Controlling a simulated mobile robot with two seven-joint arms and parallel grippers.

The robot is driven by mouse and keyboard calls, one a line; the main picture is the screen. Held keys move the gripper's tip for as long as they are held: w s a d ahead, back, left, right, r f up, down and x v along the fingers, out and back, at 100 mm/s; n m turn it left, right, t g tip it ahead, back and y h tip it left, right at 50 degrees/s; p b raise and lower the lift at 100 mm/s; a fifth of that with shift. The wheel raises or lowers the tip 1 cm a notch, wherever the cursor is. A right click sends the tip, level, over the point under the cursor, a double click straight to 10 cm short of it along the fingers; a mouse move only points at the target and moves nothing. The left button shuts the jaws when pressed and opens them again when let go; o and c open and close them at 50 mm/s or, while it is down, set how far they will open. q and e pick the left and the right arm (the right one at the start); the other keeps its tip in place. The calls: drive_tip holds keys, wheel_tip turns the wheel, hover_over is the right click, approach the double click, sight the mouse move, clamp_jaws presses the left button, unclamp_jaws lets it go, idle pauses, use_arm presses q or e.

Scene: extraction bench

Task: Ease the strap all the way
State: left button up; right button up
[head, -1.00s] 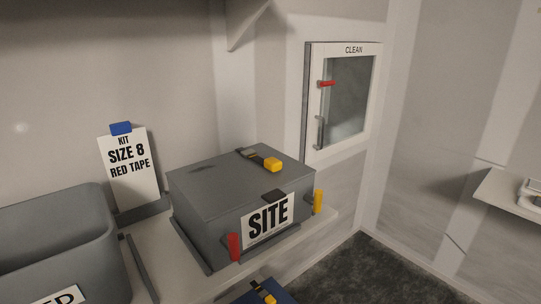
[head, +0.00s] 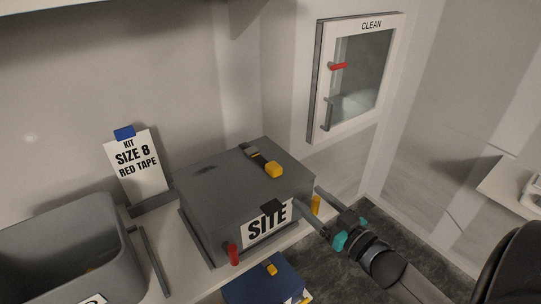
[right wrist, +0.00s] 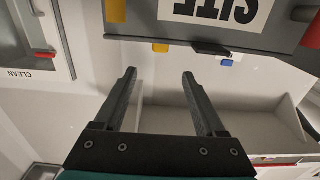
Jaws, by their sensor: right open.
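A grey box with a SITE label (head: 200,200) stands on the bench. A dark strap (head: 256,156) with a yellow end tab (head: 274,170) lies across its lid. My right gripper (head: 308,196) is open and empty, at the box's front right corner near the yellow post (head: 316,205). In the right wrist view the box appears upside down, its SITE label (right wrist: 216,9) beyond the open right gripper (right wrist: 159,73). The strap's yellow tab (right wrist: 161,48) shows past the lid edge. I cannot tell how loose the strap is. My left gripper is not in view.
A red post (head: 234,255) is at the box's front left. A blue box (head: 255,291) with a yellow tab sits below. A grey bin (head: 70,230) and a SIZE 8 RED TAPE card (head: 140,165) are left. The CLEAN hatch (head: 360,70) is on the wall behind.

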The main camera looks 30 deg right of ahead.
sight(279, 171)
drive_tip(key=w, duration=0.5)
drive_tip(key=w+a, duration=0.1)
drive_tip(key=w, duration=0.9)
drive_tip(key=shift+a, duration=0.15)
drive_tip(key=shift+c, duration=0.2)
clamp_jaws()
idle(1.0)
